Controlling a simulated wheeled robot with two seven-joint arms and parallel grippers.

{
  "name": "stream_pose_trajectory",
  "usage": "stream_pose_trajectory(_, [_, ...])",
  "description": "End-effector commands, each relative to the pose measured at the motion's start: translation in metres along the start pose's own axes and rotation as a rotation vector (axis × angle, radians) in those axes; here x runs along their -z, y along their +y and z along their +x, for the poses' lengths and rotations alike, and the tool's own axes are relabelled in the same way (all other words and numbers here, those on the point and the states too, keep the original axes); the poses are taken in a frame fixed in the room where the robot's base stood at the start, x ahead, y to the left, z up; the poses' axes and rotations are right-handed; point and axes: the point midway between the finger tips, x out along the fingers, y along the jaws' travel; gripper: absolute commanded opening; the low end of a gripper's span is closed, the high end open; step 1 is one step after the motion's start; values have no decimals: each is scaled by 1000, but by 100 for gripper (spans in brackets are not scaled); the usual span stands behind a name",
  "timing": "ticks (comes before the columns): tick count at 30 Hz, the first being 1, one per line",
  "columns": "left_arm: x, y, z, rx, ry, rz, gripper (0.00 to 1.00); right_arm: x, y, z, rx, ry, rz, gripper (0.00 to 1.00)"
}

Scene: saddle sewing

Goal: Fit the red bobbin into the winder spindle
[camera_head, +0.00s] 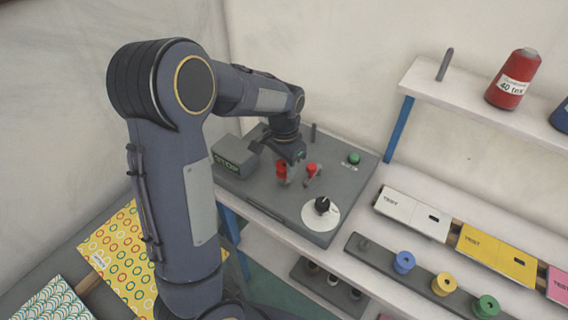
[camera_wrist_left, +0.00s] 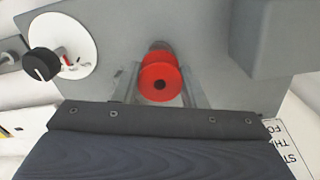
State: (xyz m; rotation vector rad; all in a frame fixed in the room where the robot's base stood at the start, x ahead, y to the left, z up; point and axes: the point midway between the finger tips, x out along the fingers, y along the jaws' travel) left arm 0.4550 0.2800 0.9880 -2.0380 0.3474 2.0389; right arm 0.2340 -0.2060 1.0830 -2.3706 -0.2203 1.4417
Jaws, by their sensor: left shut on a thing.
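The red bobbin (camera_head: 281,169) is between the fingers of my left gripper (camera_head: 288,180), above the grey winder machine (camera_head: 262,194). In the left wrist view, the red bobbin (camera_wrist_left: 160,80) shows its round end with a dark centre hole, and the fingers of my left gripper (camera_wrist_left: 160,92) are on either side of it. A short grey cylinder (camera_wrist_left: 159,46) shows just beyond the bobbin. I cannot tell whether it is the winder spindle or whether the bobbin touches it. My right gripper is not in view.
A rack holds blue (camera_head: 403,262), yellow and green bobbins at lower right.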

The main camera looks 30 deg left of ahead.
Motion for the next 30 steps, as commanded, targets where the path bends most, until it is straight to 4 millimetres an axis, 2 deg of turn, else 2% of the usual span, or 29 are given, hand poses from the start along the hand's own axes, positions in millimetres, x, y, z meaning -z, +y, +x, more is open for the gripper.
stream_pose_trajectory(30, [0, 0, 24, 0, 0, 0, 11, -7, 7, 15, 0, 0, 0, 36])
